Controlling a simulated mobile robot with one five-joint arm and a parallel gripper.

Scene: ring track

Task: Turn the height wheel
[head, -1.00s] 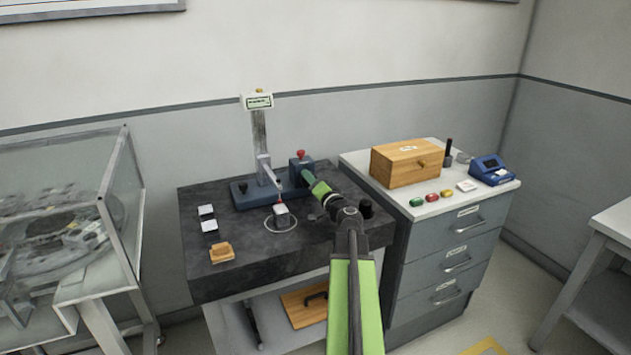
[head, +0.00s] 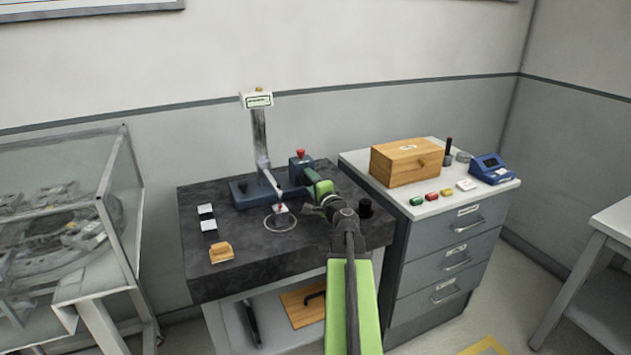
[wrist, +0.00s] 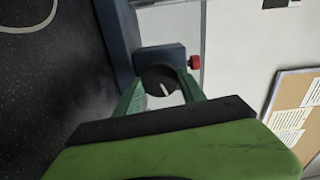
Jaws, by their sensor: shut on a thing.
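The height gauge stands on the dark stone table, with a blue base (head: 240,193), an upright column (head: 259,135) and a small display (head: 258,100) on top. The height wheel, a round black knob with a white line, sits on the gauge's blue block and shows in the wrist view (wrist: 160,80). My gripper (head: 312,182) is at the block's front, and in the wrist view its green fingers (wrist: 162,88) are shut on the wheel from both sides. In the head view my gripper hides the wheel. A red knob (head: 300,153) tops the block.
Under the gauge's arm a small block (head: 281,208) sits inside a white ring. Two small blocks (head: 207,218) and a wooden piece (head: 221,252) lie at the table's left. A drawer cabinet (head: 455,255) with a wooden box (head: 405,163) stands close on the right.

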